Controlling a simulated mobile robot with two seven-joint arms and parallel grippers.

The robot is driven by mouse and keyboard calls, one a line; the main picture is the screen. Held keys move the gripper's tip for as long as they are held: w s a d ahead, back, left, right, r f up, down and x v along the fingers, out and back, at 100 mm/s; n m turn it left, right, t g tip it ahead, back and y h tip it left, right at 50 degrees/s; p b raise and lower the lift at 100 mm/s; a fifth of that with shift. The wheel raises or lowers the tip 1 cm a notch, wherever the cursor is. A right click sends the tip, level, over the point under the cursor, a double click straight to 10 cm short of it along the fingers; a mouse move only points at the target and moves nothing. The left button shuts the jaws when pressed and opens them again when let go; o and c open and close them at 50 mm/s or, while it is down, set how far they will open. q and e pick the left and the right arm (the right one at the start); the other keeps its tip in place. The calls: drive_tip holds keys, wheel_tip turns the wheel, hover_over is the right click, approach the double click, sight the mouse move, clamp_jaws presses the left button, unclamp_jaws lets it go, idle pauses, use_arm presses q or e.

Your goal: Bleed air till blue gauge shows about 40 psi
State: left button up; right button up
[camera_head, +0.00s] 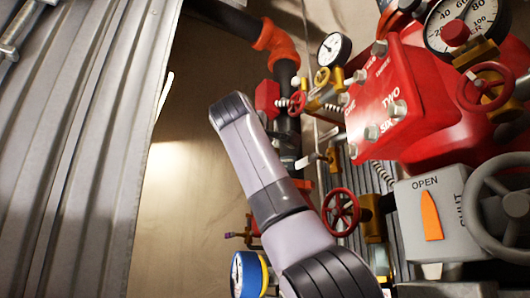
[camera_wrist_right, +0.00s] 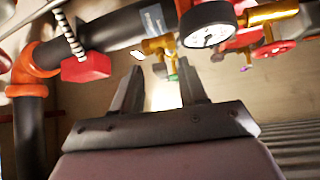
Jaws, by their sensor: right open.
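The blue gauge (camera_head: 247,274) is at the bottom of the head view. Its white dial faces left and I cannot read the needle. In the right wrist view my right gripper (camera_wrist_right: 161,84) is open with nothing between its fingers. Brass fittings (camera_wrist_right: 163,46) show beyond the fingertips, apart from them as far as I can tell. A gauge with a black rim and white dial (camera_wrist_right: 208,24) is above and right of the fingers. In the head view my right arm crosses the middle and its gripper cannot be made out. My left gripper is not in view.
A red valve block (camera_head: 400,90), a red handwheel (camera_head: 341,212) and a grey OPEN/SHUT box (camera_head: 428,222) crowd the right. A small black-rimmed gauge (camera_head: 334,49) and black pipe with orange coupling (camera_head: 275,42) stand behind. Corrugated metal (camera_head: 70,150) fills the left.

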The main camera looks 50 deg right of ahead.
drive_tip(key=b+v, duration=0.1)
drive_tip(key=v, duration=0.4)
drive_tip(key=shift+s+a+b, duration=0.15)
drive_tip(key=shift+a+b, duration=0.2)
drive_tip(key=shift+c, duration=0.2)
